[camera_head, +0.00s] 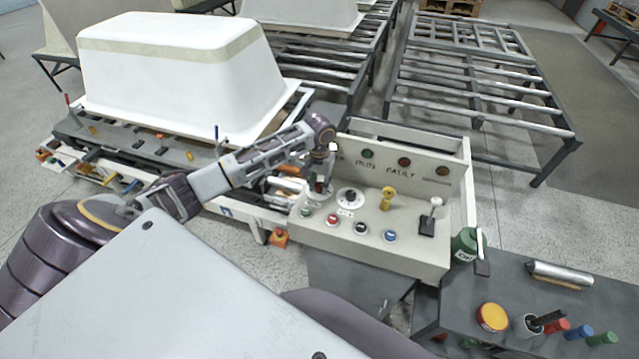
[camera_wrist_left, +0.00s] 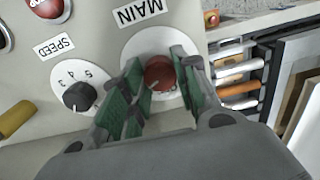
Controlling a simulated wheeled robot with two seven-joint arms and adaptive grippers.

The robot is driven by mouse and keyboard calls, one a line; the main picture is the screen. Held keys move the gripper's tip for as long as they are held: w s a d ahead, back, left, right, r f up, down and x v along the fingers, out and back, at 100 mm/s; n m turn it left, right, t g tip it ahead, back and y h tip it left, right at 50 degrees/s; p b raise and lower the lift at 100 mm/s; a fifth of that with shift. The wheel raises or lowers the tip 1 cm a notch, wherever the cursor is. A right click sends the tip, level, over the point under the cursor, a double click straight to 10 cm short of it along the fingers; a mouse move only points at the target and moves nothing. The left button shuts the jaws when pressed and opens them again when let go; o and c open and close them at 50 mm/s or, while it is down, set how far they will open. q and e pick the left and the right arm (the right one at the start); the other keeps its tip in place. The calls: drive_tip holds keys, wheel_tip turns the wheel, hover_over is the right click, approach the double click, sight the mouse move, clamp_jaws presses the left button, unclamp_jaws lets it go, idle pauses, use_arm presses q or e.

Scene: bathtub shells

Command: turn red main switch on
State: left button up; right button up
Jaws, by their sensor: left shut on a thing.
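The red main switch (camera_wrist_left: 159,74) is a round red knob on a white disc, beside a "MAIN" label (camera_wrist_left: 140,10) in the left wrist view. My left gripper (camera_wrist_left: 152,85) has its green-padded fingers on either side of the knob and is shut on it. In the head view my left gripper (camera_head: 318,185) reaches down to the left end of the beige control panel (camera_head: 388,245), and its fingers largely cover the switch. My right gripper is not seen in either view.
Close to the switch is a black speed dial (camera_wrist_left: 79,96), also on the panel in the head view (camera_head: 349,196). The panel also holds a yellow knob (camera_head: 388,194), a lever (camera_head: 431,216) and several coloured buttons. A white tub shell (camera_head: 180,75) stands behind my left arm.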

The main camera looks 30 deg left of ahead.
sight(319, 185)
use_arm(q)
drive_tip(key=m, duration=0.4)
drive_tip(key=shift+m, duration=0.4)
idle(0.4)
drive_tip(key=o, duration=1)
drive_tip(key=shift+o, duration=0.2)
drive_tip(key=shift+r, duration=0.15)
wheel_tip(319, 185, up, 12)
idle(0.6)
